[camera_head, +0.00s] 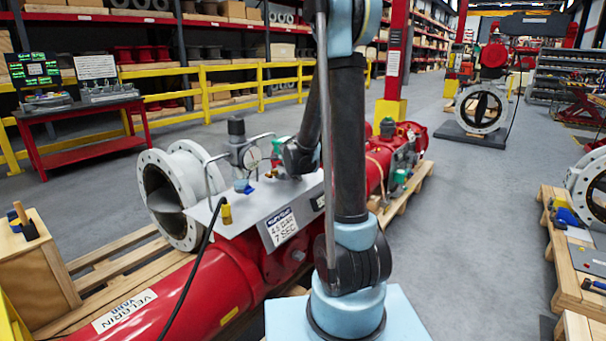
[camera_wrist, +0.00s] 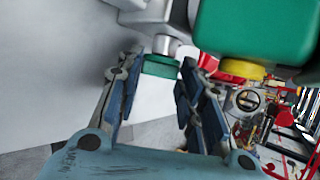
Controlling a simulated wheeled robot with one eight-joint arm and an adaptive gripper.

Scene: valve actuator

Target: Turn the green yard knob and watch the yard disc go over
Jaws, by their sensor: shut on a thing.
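The green knob (camera_wrist: 162,66) is a short cylinder on a metal stem, in the upper middle of the wrist view. My gripper (camera_wrist: 156,76) has its two blue-padded fingers on either side of the knob and is shut on it. In the head view my arm hides the knob and most of my gripper.
A large green housing (camera_wrist: 255,28) is close to my gripper at upper right. A red bench (camera_head: 85,118) stands at left, a wooden pallet (camera_head: 563,285) at right. The right-hand aisle is open.

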